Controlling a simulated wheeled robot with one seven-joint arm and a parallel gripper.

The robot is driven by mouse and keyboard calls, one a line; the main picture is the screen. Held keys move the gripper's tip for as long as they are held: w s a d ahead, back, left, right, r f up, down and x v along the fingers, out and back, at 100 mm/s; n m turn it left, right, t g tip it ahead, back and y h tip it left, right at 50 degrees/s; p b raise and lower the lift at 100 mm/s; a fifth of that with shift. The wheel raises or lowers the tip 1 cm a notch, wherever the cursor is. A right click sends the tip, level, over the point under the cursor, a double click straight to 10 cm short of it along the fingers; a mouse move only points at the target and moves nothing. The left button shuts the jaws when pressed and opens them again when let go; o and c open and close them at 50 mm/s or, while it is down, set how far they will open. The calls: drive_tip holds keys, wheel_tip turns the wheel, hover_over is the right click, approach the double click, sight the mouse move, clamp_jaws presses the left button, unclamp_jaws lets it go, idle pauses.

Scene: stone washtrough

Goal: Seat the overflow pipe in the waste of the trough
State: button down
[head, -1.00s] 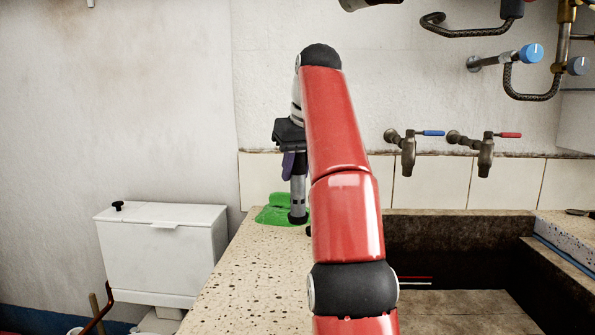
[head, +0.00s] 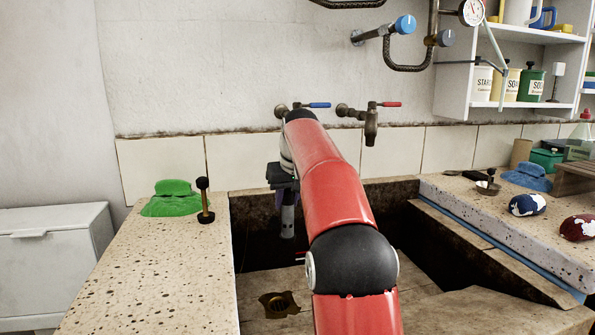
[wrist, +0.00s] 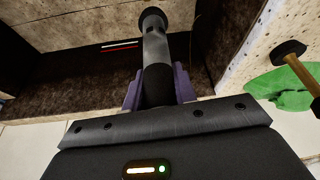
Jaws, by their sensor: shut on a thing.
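The overflow pipe is a grey tube with dark ends; it shows in the head view (head: 288,222) and the wrist view (wrist: 155,48). My gripper (head: 283,194) is shut on its upper part, and the purple fingers (wrist: 158,88) clasp it from both sides. The pipe hangs about upright in the head view, over the back left of the stone trough (head: 258,212). The waste (head: 279,305) is a brass ring with a dark opening in the trough floor, nearer the camera than the pipe. The pipe's lower end is apart from it. My red arm hides part of the trough.
A brass piece with a black knob (head: 205,202) stands on the left counter beside a green cloth (head: 173,198). Two taps (head: 371,124) are on the wall behind. A white and a red line (head: 301,256) show in the trough. A stone ledge (head: 470,207) lies right.

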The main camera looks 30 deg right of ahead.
wheel_tip(320, 180, down, 21)
drive_tip(key=w+a+b, duration=0.1)
drive_tip(key=a+b, duration=0.1)
drive_tip(key=b, duration=0.6)
drive_tip(key=shift+w+a, duration=0.2)
drive_tip(key=shift+w, duration=0.2)
drive_tip(key=shift+f+b, duration=0.55)
drive_tip(key=shift+f, duration=0.5)
idle(1.1)
drive_tip(key=shift+c, duration=1.2)
unclamp_jaws()
drive_tip(key=shift+r, duration=0.1)
wheel_tip(320, 180, up, 10)
drive_tip(key=p, duration=0.9)
